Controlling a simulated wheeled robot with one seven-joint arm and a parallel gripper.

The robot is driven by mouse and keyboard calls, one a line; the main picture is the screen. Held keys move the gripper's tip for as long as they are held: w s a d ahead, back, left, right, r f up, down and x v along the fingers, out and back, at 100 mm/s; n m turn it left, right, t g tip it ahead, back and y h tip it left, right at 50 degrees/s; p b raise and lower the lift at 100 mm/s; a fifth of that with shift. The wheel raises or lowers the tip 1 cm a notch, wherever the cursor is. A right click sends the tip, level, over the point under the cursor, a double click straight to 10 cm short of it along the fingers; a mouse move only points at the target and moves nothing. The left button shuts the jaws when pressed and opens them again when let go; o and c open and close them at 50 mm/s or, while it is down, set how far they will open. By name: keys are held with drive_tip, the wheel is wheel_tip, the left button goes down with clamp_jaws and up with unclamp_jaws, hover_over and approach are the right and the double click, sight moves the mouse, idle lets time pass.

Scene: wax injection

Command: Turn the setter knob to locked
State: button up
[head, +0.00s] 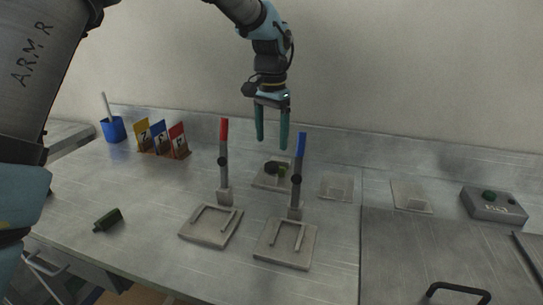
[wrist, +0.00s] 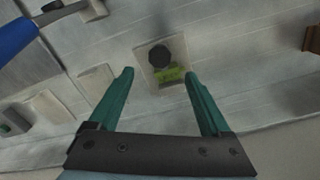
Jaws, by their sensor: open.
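A dark round knob (head: 271,168) sits on a small pale square plate (head: 264,181) at the middle back of the bench. It looks like the setter knob. A green piece (head: 282,171) lies beside it. In the wrist view the knob (wrist: 159,56) shows from above, with the green piece (wrist: 169,75) just below it. I cannot tell which position the knob is set to. My gripper (head: 273,145) is open and empty, pointing down above the knob and apart from it. In the wrist view the knob lies past the fingertips, between their lines.
A red-handled lever (head: 224,130) and a blue-handled lever (head: 301,146) stand upright near the plate, left and right. Numbered cards (head: 160,137) and a blue cup (head: 114,129) stand at left. A grey button box (head: 494,204) is at right. A dark green object (head: 107,220) lies front left.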

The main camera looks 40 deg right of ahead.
drive_tip(key=shift+r, duration=1.65)
